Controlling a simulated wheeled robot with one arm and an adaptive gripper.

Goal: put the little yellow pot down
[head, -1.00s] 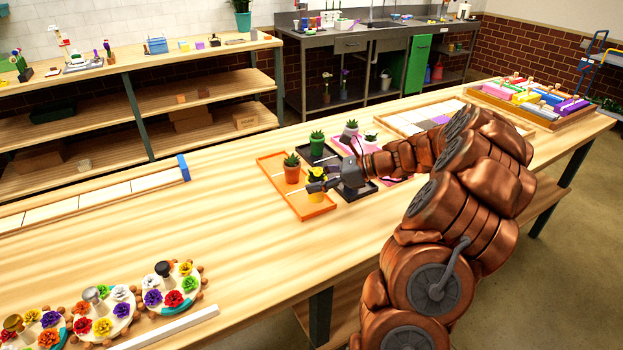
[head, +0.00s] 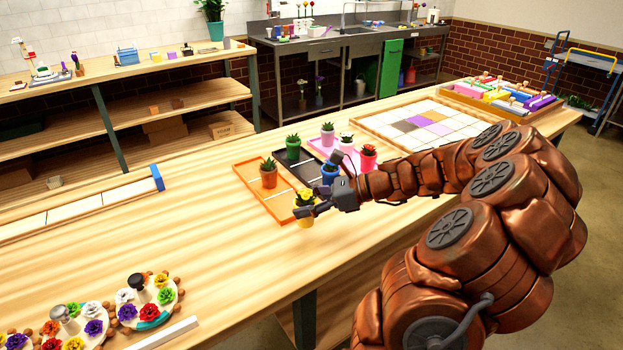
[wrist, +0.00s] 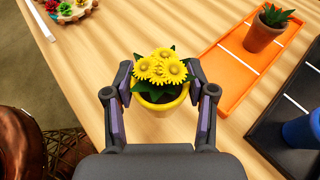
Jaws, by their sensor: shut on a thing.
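The little yellow pot (head: 306,221) with yellow flowers is between the fingers of my gripper (head: 311,209). In the wrist view the pot (wrist: 162,106) sits upright between both fingers of my gripper (wrist: 161,84), which are shut on it. Bare wood shows around it, beside the orange tray (wrist: 228,88). In the head view it is at the near end of the orange tray (head: 246,183). I cannot tell whether its base touches the table.
A terracotta pot (head: 269,179) stands in the orange tray. A black tray (wrist: 268,130) with a blue pot (wrist: 303,131) and a green pot (head: 293,151) lies beside it. A pink tray (head: 318,144) holds more pots.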

